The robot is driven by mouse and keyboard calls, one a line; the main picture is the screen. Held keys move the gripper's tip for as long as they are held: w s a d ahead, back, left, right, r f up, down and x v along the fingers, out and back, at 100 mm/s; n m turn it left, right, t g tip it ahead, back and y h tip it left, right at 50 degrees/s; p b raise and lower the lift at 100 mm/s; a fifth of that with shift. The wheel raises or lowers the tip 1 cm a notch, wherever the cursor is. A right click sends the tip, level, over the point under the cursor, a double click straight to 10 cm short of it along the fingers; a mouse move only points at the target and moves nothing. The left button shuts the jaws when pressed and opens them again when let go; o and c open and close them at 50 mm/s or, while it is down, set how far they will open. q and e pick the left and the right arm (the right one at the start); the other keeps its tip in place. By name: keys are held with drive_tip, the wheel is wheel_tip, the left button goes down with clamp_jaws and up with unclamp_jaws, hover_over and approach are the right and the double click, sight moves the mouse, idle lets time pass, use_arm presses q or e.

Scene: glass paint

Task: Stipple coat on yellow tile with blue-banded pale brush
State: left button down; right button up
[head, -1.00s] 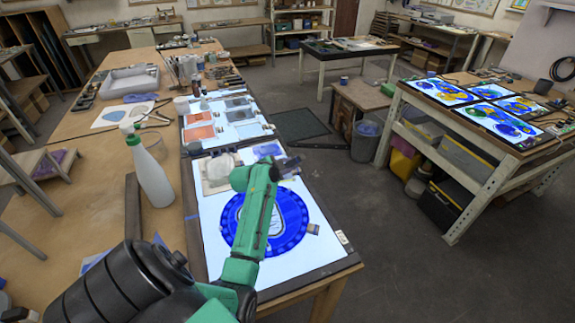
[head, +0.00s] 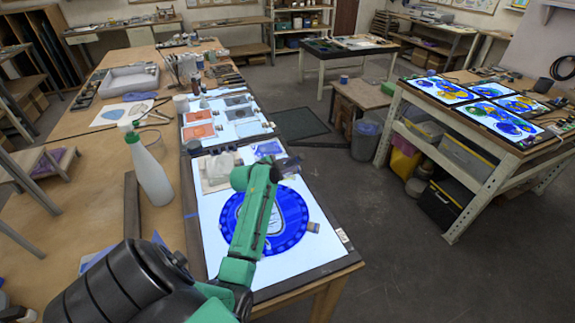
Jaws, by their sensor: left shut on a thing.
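My left gripper (head: 287,167) is over the far part of the near light panel (head: 303,266), seen from behind past its green arm. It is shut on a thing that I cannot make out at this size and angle. A blue round glass piece (head: 286,232) with a pale centre lies on the panel, partly hidden by my arm. A small tan and blue object (head: 313,227) sits at its right edge; I cannot tell whether it is a brush. I cannot pick out a yellow tile or the blue-banded pale brush. My right gripper is not in view.
A pale cloth or pad (head: 215,170) lies left of the gripper. Orange tiles (head: 200,131) and grey tiles lie on the farther panel. A white tray (head: 130,78) sits farther back. Open floor lies to the right.

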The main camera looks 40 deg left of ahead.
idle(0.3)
use_arm(q)
wheel_tip(320, 180, up, 2)
drive_tip(key=shift+r+p, duration=0.1)
drive_tip(key=shift+p, duration=0.45)
drive_tip(key=shift+r, duration=1.95)
